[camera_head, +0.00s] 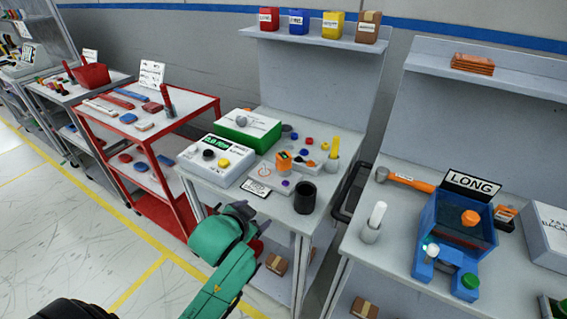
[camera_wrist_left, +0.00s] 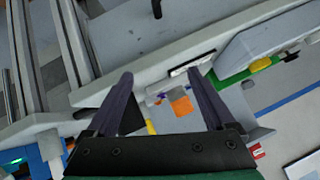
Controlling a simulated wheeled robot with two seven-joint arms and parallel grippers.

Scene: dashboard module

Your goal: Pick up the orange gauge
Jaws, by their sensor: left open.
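The orange gauge (camera_head: 284,161) is a small orange block standing among small parts on the middle workbench (camera_head: 325,185). In the left wrist view an orange block (camera_wrist_left: 181,106), which looks like the gauge, shows beyond and between the fingers. My left gripper (camera_wrist_left: 161,74) is open, with its two dark fingers spread and nothing between their tips. In the head view my green left arm reaches up from the bottom to the front of that bench, short of the gauge; its fingers are hard to make out there. My right gripper does not show.
A black cup (camera_head: 305,198) stands right of the gauge, near the bench's front edge. A white box with buttons (camera_head: 216,160) and a green-and-white box (camera_head: 247,130) stand left and behind. A yellow marker (camera_head: 335,148) stands upright behind right. A blue machine (camera_head: 453,240) stands on the right bench.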

